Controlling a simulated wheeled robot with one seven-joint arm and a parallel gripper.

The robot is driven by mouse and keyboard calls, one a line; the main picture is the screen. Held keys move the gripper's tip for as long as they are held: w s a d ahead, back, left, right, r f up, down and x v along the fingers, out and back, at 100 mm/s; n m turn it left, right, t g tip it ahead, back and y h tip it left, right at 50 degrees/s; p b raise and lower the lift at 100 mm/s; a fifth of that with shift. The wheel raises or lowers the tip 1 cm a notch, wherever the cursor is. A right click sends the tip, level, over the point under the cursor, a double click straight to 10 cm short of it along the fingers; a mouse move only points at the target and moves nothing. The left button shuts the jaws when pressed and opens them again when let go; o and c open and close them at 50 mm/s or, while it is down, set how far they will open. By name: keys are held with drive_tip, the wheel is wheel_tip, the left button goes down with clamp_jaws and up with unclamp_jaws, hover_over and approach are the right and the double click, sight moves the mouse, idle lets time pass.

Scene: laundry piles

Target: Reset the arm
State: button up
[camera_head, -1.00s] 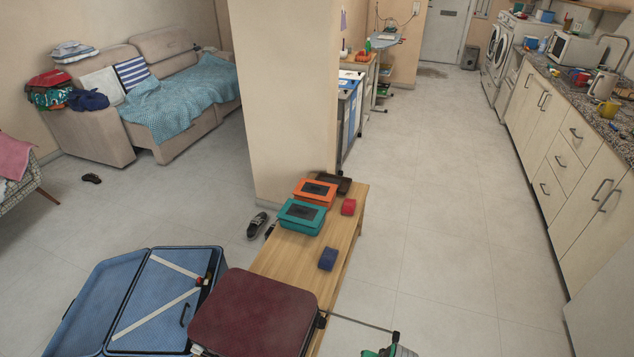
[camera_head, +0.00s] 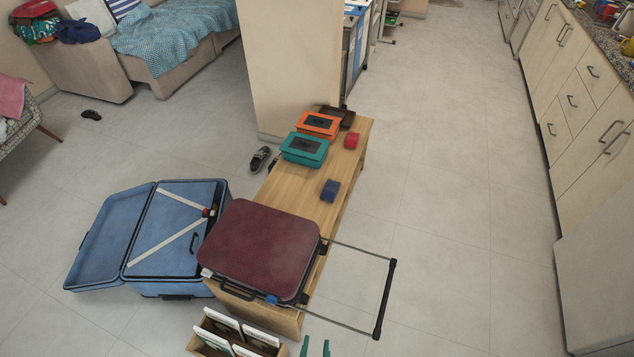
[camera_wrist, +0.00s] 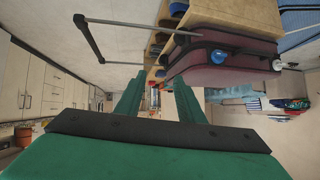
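My gripper (camera_head: 315,346) shows only as two green fingertips at the bottom edge of the head view. In the wrist view its two green fingers (camera_wrist: 157,85) stand apart with nothing between them, so it is open and empty. In the head view it is in front of the wooden bench (camera_head: 345,165), near the dark red suitcase (camera_head: 262,248) lying on the bench. The suitcase also shows in the wrist view (camera_wrist: 225,60), beyond the fingers and to the right. The rest of my arm is out of the head view.
The suitcase's pulled-out handle (camera_head: 385,300) juts right over the floor. An open blue suitcase (camera_head: 105,245) lies left of the bench. A wooden holder (camera_head: 205,342) stands near my gripper. Teal (camera_head: 304,150) and orange (camera_head: 318,125) boxes sit on the bench. The floor at right is clear.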

drive_tip(key=s+r+n+t, duration=0.1)
drive_tip(key=s+r, duration=0.2)
drive_tip(key=r, duration=0.3)
drive_tip(key=s+r+n+t, duration=0.1)
drive_tip(key=s+r+t, duration=0.1)
drive_tip(key=r, duration=0.5)
drive_tip(key=s+r+n+t+y, duration=0.1)
drive_tip(key=s+r, duration=0.3)
drive_tip(key=r, duration=0.2)
drive_tip(key=shift+s+d+r, duration=0.2)
drive_tip(key=shift+s, duration=0.15)
drive_tip(key=shift+c, duration=0.5)
